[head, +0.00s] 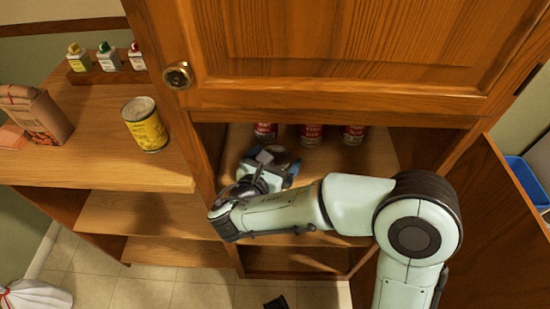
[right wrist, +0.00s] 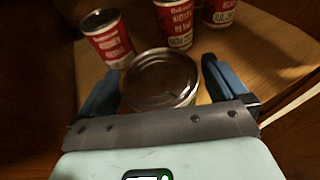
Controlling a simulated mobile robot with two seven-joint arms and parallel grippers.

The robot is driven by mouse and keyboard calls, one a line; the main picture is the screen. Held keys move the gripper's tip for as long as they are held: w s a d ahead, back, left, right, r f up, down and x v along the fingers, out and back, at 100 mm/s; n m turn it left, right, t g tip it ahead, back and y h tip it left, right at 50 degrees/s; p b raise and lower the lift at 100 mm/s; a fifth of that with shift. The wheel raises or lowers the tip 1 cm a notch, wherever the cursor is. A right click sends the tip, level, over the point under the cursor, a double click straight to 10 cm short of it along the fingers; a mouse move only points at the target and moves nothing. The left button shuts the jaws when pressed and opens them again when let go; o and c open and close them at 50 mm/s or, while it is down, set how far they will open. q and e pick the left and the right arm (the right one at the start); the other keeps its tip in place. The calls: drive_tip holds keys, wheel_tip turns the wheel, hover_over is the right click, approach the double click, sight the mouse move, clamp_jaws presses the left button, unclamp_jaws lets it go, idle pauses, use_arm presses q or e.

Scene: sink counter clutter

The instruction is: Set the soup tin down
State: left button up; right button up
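A tin with a dark metal lid, which I take as the soup tin (right wrist: 160,78), stands between the blue fingers of my right gripper (right wrist: 160,85) in the right wrist view. The fingers lie close on both sides of it. Its label is mostly hidden. In the head view the lid (head: 278,154) shows inside the open cupboard, with my right gripper (head: 268,170) around it. Whether its base touches the shelf (head: 375,165) is hidden. My left gripper is not clearly in view.
Several red kidney bean tins stand behind it, including one in the middle (head: 310,134). The cupboard's side wall (head: 206,160) is close on the left. A yellow tin (head: 145,125), a paper bag (head: 40,115) and small bottles (head: 108,57) stand on the left counter.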

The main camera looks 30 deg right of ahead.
drive_tip(key=shift+r, duration=0.1)
